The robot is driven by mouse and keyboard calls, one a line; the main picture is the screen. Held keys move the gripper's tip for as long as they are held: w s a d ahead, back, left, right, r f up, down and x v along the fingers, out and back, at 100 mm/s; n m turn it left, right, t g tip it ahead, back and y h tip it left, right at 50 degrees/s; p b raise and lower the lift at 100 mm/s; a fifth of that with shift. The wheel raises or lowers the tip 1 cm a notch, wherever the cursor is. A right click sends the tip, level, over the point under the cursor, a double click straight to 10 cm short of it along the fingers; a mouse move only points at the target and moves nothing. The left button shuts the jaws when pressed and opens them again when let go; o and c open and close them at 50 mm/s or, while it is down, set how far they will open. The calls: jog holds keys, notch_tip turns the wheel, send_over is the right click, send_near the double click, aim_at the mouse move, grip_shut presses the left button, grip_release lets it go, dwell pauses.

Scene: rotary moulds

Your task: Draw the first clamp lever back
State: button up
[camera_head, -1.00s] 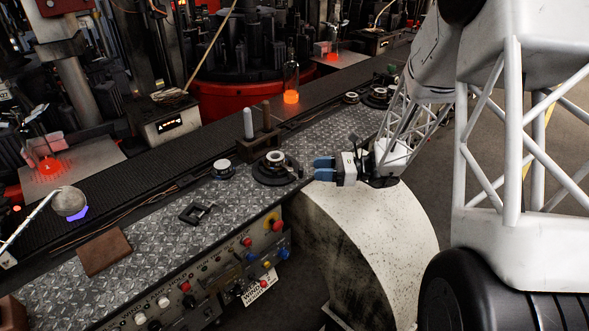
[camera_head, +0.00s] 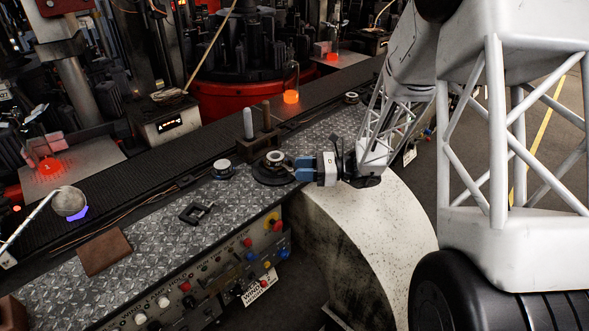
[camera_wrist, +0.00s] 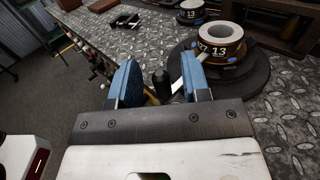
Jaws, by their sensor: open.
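The first clamp (camera_head: 272,170) is a dark round base on the diamond-plate bench. A pale ring marked 13 (camera_wrist: 221,41) sits on it in the wrist view. Its lever (camera_wrist: 178,80) is a short silver bar with a black knob (camera_wrist: 162,84). My gripper (camera_head: 290,166) is at the clamp's right side, with blue fingers pointing left. In the wrist view my gripper (camera_wrist: 160,74) is open, with the knob between its fingers. The right finger is close to the silver bar; I cannot tell if they touch. In the head view the fingers hide the lever.
A second ringed piece (camera_head: 222,168) stands left of the clamp. A wooden block with two upright rods (camera_head: 258,145) is behind it. A black C-shaped part (camera_head: 196,213) and a brown block (camera_head: 104,252) lie on the left bench. Control buttons (camera_head: 247,243) line the bench front.

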jog(key=shift+a, duration=1.2)
grip_shut()
